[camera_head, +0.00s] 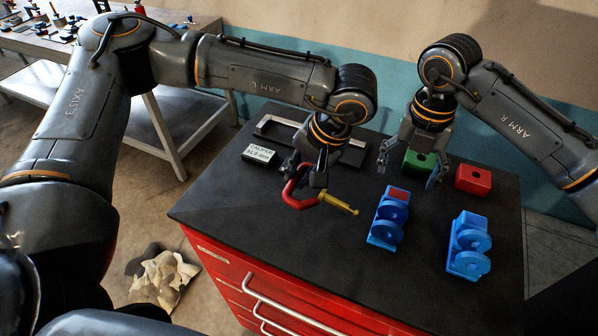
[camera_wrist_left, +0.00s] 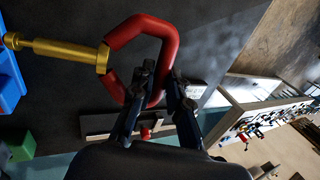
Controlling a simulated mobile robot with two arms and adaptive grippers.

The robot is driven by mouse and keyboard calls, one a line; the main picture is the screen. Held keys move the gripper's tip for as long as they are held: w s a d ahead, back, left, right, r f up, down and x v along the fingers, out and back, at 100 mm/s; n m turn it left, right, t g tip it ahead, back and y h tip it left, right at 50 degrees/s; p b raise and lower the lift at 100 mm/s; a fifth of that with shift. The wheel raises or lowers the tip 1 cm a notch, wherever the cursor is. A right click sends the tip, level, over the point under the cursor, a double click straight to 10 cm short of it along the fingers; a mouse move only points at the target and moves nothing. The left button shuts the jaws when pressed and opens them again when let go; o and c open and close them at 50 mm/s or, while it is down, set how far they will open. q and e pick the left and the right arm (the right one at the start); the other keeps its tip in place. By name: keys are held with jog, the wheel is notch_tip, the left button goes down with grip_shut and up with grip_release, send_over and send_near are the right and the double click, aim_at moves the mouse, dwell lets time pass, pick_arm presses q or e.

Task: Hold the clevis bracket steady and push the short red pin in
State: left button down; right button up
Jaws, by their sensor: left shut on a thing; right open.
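My left gripper (camera_head: 314,180) is shut on the red loop handle (camera_head: 290,192) of a pin with a gold shank (camera_head: 338,204). The pin is held above the black bench top, its shank pointing right towards a blue clevis bracket (camera_head: 387,218) and apart from it. The left wrist view shows the fingers (camera_wrist_left: 158,92) on the red loop (camera_wrist_left: 117,50) and the gold shank (camera_wrist_left: 60,50) reaching left. A second blue bracket (camera_head: 468,246) stands further right. My right gripper (camera_head: 410,174) is open, its fingers either side of a green block; contact is unclear.
The green block (camera_head: 420,158) and a red block (camera_head: 473,179) with a hole stand at the back right. A caliper label box (camera_head: 260,154) and a black frame (camera_head: 283,124) lie at the back left. The bench's front left (camera_head: 250,215) is clear. A tool table (camera_head: 55,45) stands behind.

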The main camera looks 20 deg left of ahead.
aim_at(397, 199)
notch_tip(397, 199, down, 9)
jog(key=shift+r, duration=0.2)
dwell(0.3)
grip_shut()
dwell(0.4)
dwell(0.5)
dwell(0.7)
pick_arm(q)
jog(key=shift+s+d, duration=0.1)
